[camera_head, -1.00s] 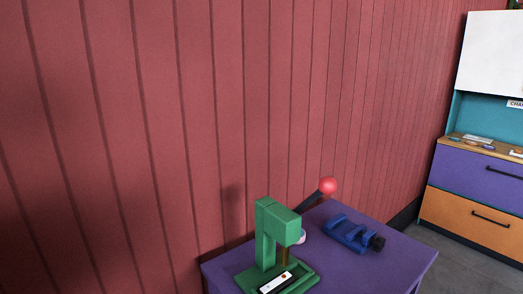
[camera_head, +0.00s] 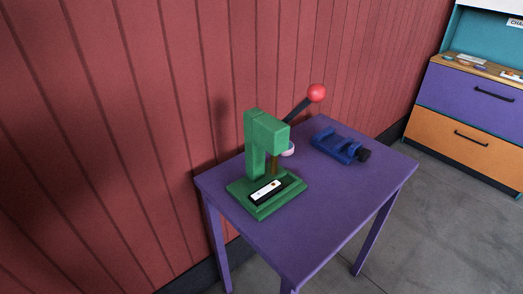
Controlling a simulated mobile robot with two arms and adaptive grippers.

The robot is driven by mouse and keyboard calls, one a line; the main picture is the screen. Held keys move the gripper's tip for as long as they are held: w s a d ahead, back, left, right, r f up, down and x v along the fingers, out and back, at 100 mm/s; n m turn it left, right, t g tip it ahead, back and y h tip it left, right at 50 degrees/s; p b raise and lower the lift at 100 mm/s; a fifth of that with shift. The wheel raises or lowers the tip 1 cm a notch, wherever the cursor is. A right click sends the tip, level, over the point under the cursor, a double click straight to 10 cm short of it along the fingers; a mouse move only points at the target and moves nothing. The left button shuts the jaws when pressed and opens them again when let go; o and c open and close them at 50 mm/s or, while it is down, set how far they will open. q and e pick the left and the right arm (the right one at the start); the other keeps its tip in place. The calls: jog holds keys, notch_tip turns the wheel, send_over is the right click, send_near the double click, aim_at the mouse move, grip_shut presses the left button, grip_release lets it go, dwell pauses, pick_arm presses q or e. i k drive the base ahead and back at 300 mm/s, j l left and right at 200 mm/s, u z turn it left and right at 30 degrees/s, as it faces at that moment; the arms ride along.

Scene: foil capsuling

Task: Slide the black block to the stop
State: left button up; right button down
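A green press (camera_head: 263,128) stands on the purple table (camera_head: 305,225), with a black lever ending in a red ball (camera_head: 316,93). On its green base lies a dark block (camera_head: 288,183) with a white strip (camera_head: 266,190) showing on its front-left part. Which part of this dark piece can slide, and where a stop is, I cannot tell. A blue fixture (camera_head: 335,144) lies on the table to the right of the press, with a small black piece (camera_head: 364,155) at its right end. Neither of my grippers is in view.
The red panelled wall (camera_head: 110,120) runs close behind the table. A cabinet with a purple drawer (camera_head: 480,93) and an orange drawer (camera_head: 465,133) stands at the right. The front of the table top is clear, and grey floor (camera_head: 425,230) is open to the right.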

aim_at(263, 194)
jog(key=k, duration=0.45)
jog(key=k+u, duration=0.25)
jog(key=u, duration=1.4)
jog(key=i+l, duration=0.1)
jog(key=l, duration=1.4)
jog(key=i+l, duration=0.1)
jog(key=l, duration=1.45)
